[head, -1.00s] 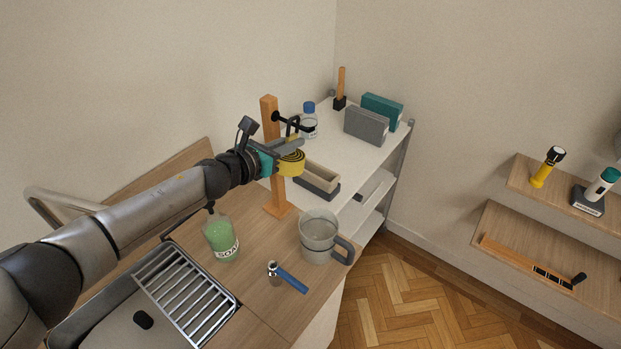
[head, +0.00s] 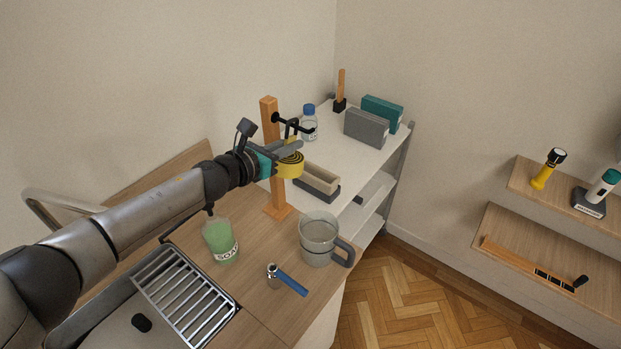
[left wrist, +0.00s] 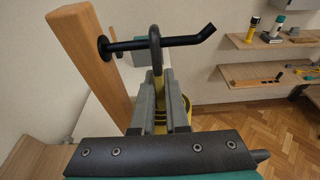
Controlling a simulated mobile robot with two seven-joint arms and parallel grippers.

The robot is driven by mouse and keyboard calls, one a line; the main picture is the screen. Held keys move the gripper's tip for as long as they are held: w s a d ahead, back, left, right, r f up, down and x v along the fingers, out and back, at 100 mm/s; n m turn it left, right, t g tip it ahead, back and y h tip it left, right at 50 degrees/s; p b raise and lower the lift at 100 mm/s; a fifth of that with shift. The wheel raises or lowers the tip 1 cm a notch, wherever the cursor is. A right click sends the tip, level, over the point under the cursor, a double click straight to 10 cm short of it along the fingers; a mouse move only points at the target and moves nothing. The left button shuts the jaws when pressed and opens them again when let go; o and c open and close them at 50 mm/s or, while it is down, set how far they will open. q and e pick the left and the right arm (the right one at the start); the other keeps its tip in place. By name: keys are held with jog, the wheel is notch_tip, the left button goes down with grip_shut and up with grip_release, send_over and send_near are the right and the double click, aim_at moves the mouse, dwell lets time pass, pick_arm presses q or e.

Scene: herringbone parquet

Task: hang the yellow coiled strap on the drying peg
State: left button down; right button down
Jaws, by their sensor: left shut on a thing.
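The yellow coiled strap (head: 290,167) hangs at my left gripper (head: 287,148), with a dark loop (left wrist: 155,42) at its top. My left gripper (left wrist: 160,103) is shut on the strap just below this loop. The drying peg (left wrist: 185,41) is a black rod with an upturned tip, fixed to the upright wooden post (head: 270,150). In the left wrist view the loop crosses the peg midway along the rod and reaches above it. Whether the rod passes through the loop is hard to tell. The coil is mostly hidden behind the fingers there. My right gripper is out of view.
Below are a soap bottle (head: 220,241), a clear grey-handled mug (head: 318,239), a blue-handled tool (head: 290,284) and a metal rack (head: 186,300). A white shelf unit (head: 345,152) behind holds a blue-capped bottle (head: 309,124), boxes and a tray (head: 318,178).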

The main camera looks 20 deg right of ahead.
pick_arm(q)
jog(key=shift+f, duration=0.1)
dwell(0.4)
jog(key=c, duration=0.8)
grip_release()
jog(key=shift+c, duration=0.2)
